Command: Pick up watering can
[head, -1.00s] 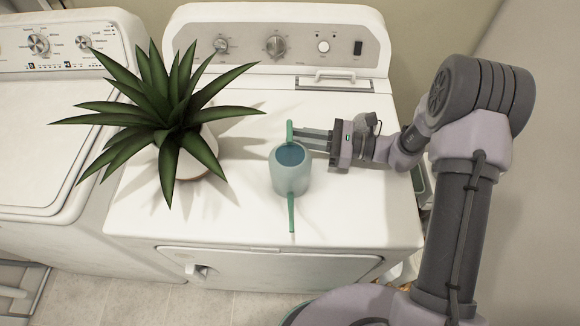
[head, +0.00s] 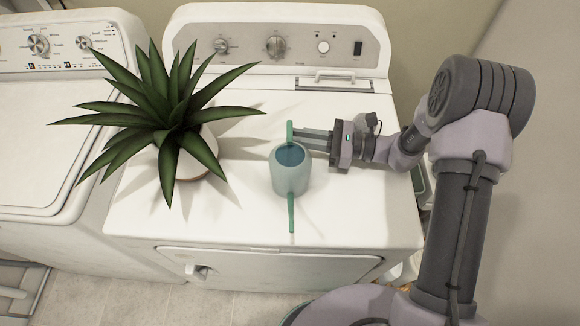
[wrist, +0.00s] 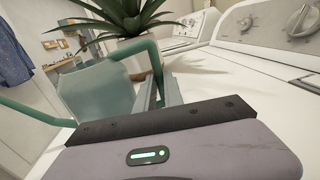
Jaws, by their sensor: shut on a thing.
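The watering can (head: 291,172) is pale blue-green with a green handle at the back and a green spout pointing toward the front. It stands upright on the white dryer top, and I cannot tell whether it is lifted at all. My gripper (head: 297,136) comes in from the right and is shut on the green handle. In the wrist view the can (wrist: 98,92) is at the left, and its handle arches in front of my gripper (wrist: 158,92). The fingertips are partly hidden by the handle.
A spiky potted plant (head: 170,112) stands on the dryer left of the can, its leaves reaching close to it. The dryer's control panel (head: 275,45) rises behind. Another white machine (head: 60,130) stands at the left. The dryer top (head: 350,215) is clear at front right.

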